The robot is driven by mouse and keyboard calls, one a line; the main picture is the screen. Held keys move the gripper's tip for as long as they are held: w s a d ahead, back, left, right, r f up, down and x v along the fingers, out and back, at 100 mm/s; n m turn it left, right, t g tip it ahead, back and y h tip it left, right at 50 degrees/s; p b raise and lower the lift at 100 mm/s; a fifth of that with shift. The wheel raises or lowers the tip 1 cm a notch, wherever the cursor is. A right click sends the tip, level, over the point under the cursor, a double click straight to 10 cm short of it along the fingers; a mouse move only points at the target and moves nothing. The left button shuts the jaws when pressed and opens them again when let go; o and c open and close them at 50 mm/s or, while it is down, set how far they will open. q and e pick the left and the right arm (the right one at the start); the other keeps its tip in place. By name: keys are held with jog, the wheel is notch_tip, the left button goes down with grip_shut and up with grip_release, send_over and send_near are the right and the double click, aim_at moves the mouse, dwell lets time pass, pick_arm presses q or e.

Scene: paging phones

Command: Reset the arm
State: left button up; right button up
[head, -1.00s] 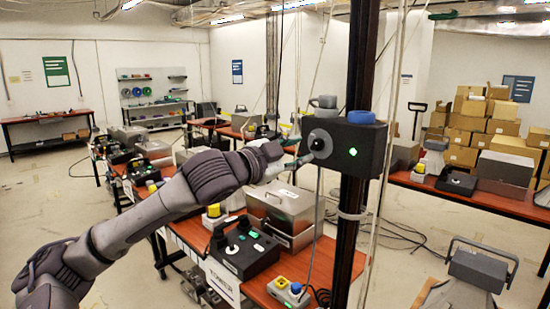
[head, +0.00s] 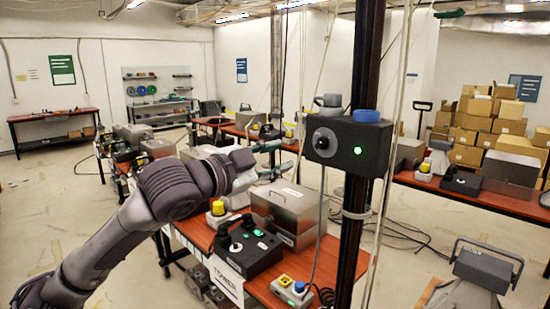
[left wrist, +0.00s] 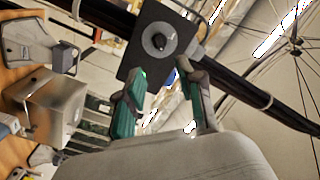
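My left gripper (head: 286,156) is in the middle of the head view, at the end of my left arm, to the left of a black box (head: 368,146) on a dark post. Its fingers are apart with nothing between them. The box has a round dial (head: 325,142), a lit green light (head: 358,150) and a blue cap (head: 366,116). A clear gap lies between fingertips and dial. In the left wrist view the green-padded fingers (left wrist: 160,75) are spread, with the box's dial (left wrist: 158,42) beyond them. My right gripper is not in view.
Below the gripper a red-brown table (head: 262,288) carries a metal case (head: 283,207), a black control box (head: 247,246) and a small box with a yellow button (head: 288,288). The dark post (head: 362,60) and hanging cables stand close by. Cartons (head: 490,120) are stacked back right.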

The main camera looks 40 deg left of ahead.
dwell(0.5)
